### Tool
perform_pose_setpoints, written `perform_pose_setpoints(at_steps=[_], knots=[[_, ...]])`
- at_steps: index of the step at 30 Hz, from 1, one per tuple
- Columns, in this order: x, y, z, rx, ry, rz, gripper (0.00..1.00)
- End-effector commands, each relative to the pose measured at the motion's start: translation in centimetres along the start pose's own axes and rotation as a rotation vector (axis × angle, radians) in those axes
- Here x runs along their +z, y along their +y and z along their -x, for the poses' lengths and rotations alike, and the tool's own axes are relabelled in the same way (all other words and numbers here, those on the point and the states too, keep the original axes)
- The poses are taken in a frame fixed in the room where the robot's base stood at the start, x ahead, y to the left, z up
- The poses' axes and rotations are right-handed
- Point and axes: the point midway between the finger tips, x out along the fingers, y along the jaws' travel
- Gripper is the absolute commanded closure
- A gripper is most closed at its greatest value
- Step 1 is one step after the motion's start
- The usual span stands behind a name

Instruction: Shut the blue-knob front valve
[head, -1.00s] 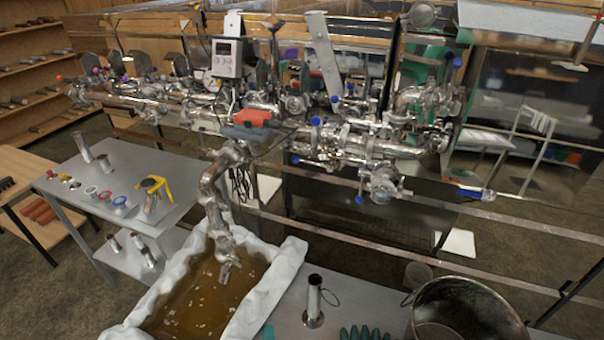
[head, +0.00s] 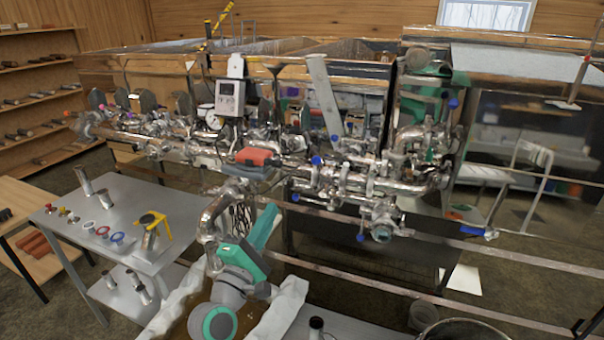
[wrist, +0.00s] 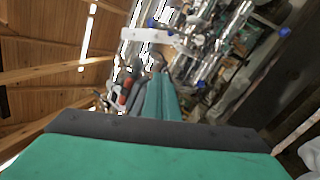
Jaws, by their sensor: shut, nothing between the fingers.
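Several small blue knobs sit on the steel pipework in the head view. They include an upper middle knob (head: 317,160), a lower left knob (head: 295,197) and a lower front knob (head: 360,238) beside an open pipe end (head: 382,233). A blue lever handle (head: 472,231) sticks out at right. I cannot tell for certain which one is the front valve. My gripper (head: 270,210) is in front of the pipes, left of these knobs and apart from them. Its green fingers also show in the wrist view (wrist: 161,78), shut together and empty, pointing toward blurred pipework.
A drain pipe (head: 210,222) runs down behind my arm to a cloth-lined basin (head: 285,300) of amber liquid. A red-topped box (head: 254,157) lies on the pipes. A steel table (head: 120,215) stands at left and a dark pot (head: 465,332) at bottom right. A rail crosses low in front.

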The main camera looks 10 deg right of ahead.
Motion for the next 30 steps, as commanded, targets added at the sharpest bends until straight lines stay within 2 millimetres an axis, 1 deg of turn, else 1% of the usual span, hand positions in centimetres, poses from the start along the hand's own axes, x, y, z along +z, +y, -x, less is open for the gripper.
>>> perform_pose_setpoints(at_steps=[1, 3, 6, 11, 14, 24, 26, 27, 30], knots=[[0.3, 1.1, -0.5, 0.006, -0.019, 0.01, 1.0], [0.6, 1.9, -1.0, 0.007, -0.039, 0.026, 1.0], [0.9, 2.5, -1.4, 0.008, -0.053, 0.037, 1.0], [1.1, 2.5, -2.9, 0.007, -0.058, 0.041, 1.0], [1.2, 2.6, -4.4, 0.008, -0.057, 0.04, 1.0], [1.5, 2.6, -10.8, 0.007, -0.056, 0.039, 1.0], [1.7, 2.6, -11.7, 0.007, -0.057, 0.038, 1.0], [2.5, 2.6, -11.6, 0.008, -0.057, 0.037, 1.0], [3.9, 2.7, -11.8, 0.009, -0.057, 0.037, 1.0]])
